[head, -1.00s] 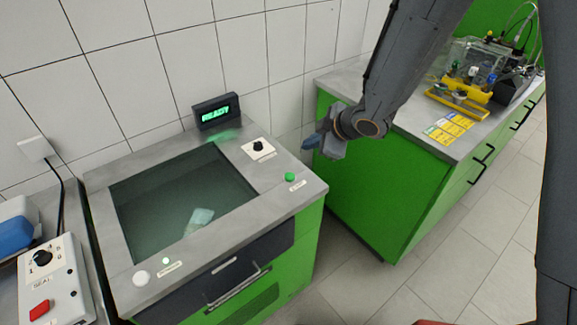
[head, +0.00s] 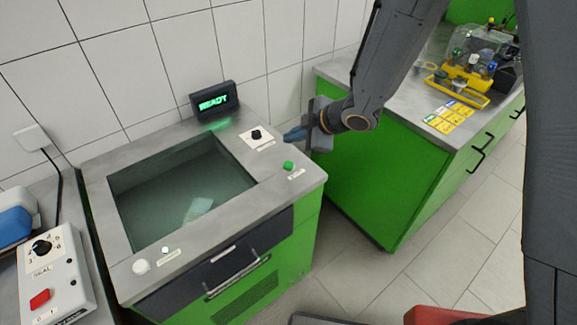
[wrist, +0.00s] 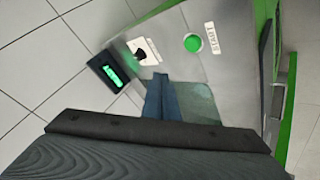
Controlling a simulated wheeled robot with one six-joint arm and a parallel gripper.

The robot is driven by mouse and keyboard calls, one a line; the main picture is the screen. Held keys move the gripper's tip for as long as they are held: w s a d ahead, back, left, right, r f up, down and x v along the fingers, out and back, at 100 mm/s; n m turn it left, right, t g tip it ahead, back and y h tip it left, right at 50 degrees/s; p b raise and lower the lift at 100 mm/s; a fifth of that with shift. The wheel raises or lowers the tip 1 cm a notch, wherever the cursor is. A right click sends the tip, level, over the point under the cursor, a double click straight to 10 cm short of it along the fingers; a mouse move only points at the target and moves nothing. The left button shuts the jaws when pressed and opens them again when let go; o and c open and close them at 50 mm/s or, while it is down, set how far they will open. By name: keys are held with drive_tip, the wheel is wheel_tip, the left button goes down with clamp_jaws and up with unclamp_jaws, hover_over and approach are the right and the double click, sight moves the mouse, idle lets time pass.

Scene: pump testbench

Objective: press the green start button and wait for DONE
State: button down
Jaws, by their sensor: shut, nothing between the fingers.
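The green start button (head: 288,165) sits on the steel top of the tank bench, near its right edge; it also shows in the wrist view (wrist: 193,43) beside a START label. The display (head: 214,101) at the back of the bench reads READY in green. My gripper (head: 288,136) is shut and empty. In the head view its blue fingertips are just behind and above the button, apart from it. In the wrist view the shut fingers (wrist: 160,80) point at the steel top near the black knob, with the button to their right.
The black knob (head: 256,134) stands near the button. The open tank (head: 150,200) holds liquid with a pale object (head: 198,208) in it. A sealer box (head: 58,280) is at left. A second green bench (head: 370,180) with a yellow-framed pump rig (head: 462,84) stands at right.

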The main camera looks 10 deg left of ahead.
sight(292, 166)
drive_tip(key=shift+f+b, duration=2.95)
drive_tip(key=shift+f, duration=0.6)
drive_tip(key=shift+f+b, duration=0.3)
drive_tip(key=shift+f, duration=0.1)
drive_tip(key=shift+f+b, duration=0.35)
drive_tip(key=shift+f, duration=0.15)
drive_tip(key=shift+r, duration=0.15)
drive_tip(key=shift+r+p, duration=0.8)
drive_tip(key=shift+p, duration=0.1)
drive_tip(key=shift+r, duration=0.1)
wheel_tip(292, 166, up, 5)
drive_tip(key=p, duration=0.5)
